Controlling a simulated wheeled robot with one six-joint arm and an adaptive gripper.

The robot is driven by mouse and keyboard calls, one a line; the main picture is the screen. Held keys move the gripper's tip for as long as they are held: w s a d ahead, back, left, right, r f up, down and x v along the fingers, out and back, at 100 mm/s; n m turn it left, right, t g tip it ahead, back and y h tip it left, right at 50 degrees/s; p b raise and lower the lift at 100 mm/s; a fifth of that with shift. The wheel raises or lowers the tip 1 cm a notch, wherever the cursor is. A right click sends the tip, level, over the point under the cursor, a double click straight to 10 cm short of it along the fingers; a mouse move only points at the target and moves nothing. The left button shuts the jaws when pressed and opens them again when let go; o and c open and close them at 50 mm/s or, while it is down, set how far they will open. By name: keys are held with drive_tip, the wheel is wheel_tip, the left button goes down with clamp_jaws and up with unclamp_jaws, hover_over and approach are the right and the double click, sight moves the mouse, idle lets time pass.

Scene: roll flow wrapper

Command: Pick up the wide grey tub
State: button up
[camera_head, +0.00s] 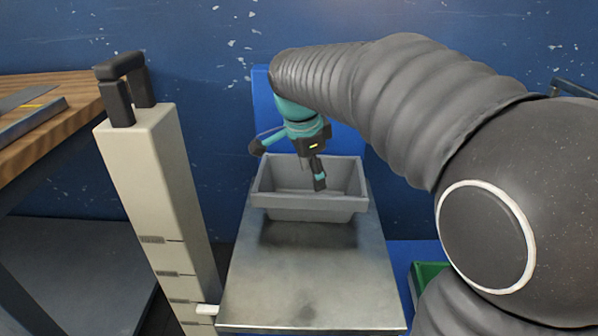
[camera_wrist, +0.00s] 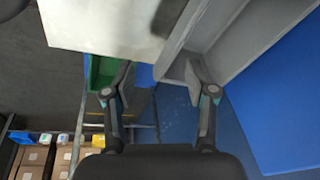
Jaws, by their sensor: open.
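The wide grey tub (camera_head: 310,208) stands upright near the back of a metal-topped stand. It is open at the top and its inside looks empty. My gripper (camera_head: 319,178) points down over the tub's right half, with a dark finger in front of the inner back wall. In the wrist view the tub (camera_wrist: 238,38) fills the upper right. My gripper's two fingers (camera_wrist: 158,82) are spread apart with nothing held between them. The right fingertip overlaps the tub's grey wall; I cannot tell whether it touches.
The metal stand top (camera_head: 310,290) is bare in front of the tub. A blue panel (camera_head: 265,110) rises behind it. A tall beige post (camera_head: 160,200) with a dark handle stands left, beside a wooden bench (camera_head: 50,130). A green bin (camera_head: 428,275) sits low at right.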

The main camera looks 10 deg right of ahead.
sight(312, 197)
drive_tip(key=w+a+f+m, duration=0.2)
drive_tip(key=w+m, duration=0.2)
drive_tip(key=w, duration=0.2)
drive_tip(key=shift+g+h, duration=0.4)
drive_tip(key=x, duration=1.3)
drive_tip(key=shift+s+d, duration=0.2)
drive_tip(key=shift+d, duration=0.15)
